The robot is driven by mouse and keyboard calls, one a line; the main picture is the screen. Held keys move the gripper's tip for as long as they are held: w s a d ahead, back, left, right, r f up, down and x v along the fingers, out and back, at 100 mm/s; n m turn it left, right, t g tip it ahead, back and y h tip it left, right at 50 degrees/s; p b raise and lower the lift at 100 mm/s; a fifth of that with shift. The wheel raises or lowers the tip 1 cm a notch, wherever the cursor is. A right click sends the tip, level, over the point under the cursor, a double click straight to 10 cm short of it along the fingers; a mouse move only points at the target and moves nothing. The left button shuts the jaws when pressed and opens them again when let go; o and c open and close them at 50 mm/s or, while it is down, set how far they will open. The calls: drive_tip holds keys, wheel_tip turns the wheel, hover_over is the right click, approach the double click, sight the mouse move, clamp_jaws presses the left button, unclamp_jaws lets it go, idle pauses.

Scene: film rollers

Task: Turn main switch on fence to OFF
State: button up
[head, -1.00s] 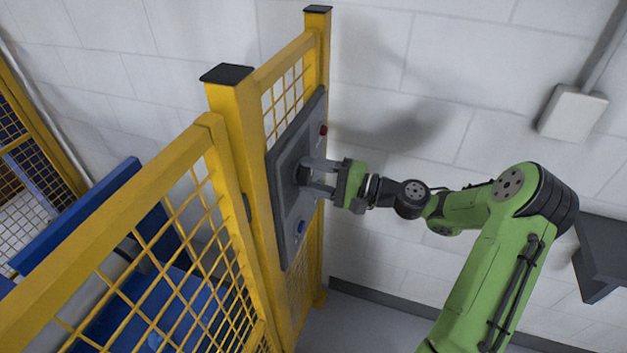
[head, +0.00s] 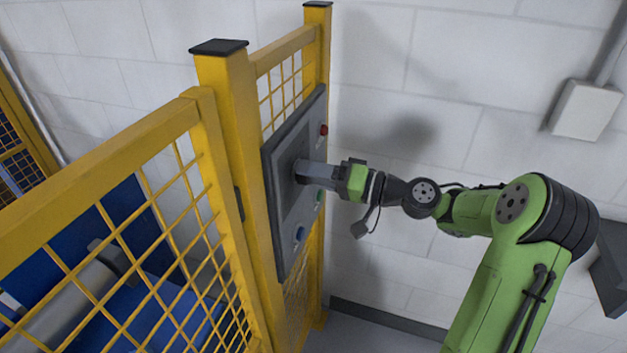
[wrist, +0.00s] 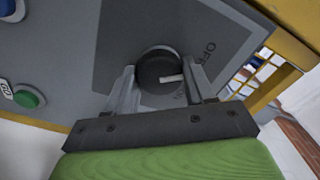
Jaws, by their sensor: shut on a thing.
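The main switch is a round black knob (wrist: 155,70) with a white pointer mark, on a dark grey panel (head: 284,220) fixed to the yellow fence. In the wrist view the mark points right, between the word OFF at the upper right and a second label partly hidden by the right finger. My gripper (head: 303,172) is shut on the knob, one finger on each side of it; it also shows in the wrist view (wrist: 164,78). In the head view my fingers hide the knob.
The panel also carries a red button (head: 323,130), a green button (wrist: 27,96) and a blue button (head: 299,234). A yellow fence post (head: 228,130) stands left of the panel. A white wall with a grey box (head: 585,110) lies behind.

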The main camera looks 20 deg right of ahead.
drive_tip(key=shift+f+n, duration=0.1)
drive_tip(key=shift+n, duration=0.2)
drive_tip(key=o, duration=1.1)
drive_tip(key=shift+c, duration=0.2)
drive_tip(key=shift+d, duration=0.1)
drive_tip(key=p+v, duration=0.1)
drive_tip(key=v, duration=1.4)
drive_tip(key=shift+s+d+p, duration=0.25)
drive_tip(key=shift+d+p, duration=0.05)
drive_tip(key=shift+p, duration=0.1)
